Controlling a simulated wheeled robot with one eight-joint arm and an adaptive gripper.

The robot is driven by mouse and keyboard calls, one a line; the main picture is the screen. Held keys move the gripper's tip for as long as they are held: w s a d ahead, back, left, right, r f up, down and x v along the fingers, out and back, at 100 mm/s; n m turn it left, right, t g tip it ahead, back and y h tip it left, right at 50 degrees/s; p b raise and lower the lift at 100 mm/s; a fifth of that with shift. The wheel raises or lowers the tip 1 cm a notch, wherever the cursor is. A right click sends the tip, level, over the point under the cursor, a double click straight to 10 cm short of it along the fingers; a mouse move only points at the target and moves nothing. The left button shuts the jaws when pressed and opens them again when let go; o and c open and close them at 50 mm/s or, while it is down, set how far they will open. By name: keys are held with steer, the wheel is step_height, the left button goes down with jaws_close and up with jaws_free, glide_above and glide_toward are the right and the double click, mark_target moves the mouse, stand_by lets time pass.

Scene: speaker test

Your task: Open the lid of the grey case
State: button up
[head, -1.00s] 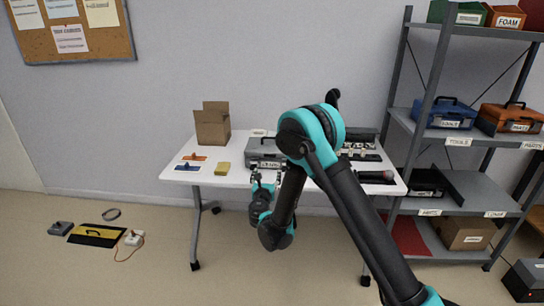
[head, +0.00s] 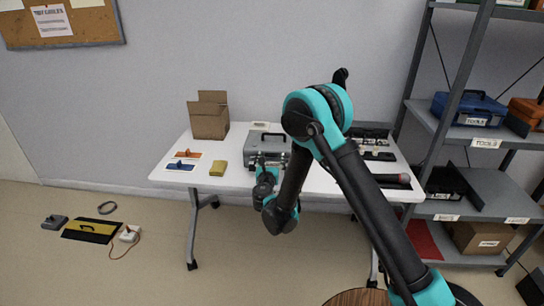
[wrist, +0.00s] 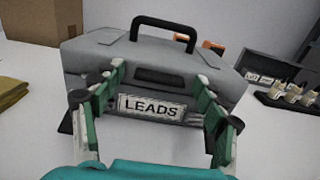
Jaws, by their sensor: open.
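The grey case (wrist: 215,80) stands on the white table, its black handle (wrist: 163,29) on top and a label reading "LEADS" (wrist: 152,107) on its front. Its lid looks shut. In the head view the grey case (head: 268,147) is partly hidden behind my arm. My gripper (wrist: 160,82) is open, its two fingers spread in front of the case's front face, one at each side of the label. I cannot tell whether the fingertips touch the case.
A dark tray (head: 372,140) with small items is to the right. A shelf rack (head: 470,203) stands farther right.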

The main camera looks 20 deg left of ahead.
jaws_close()
stand_by(0.4)
steer(key=shift+r, duration=0.15)
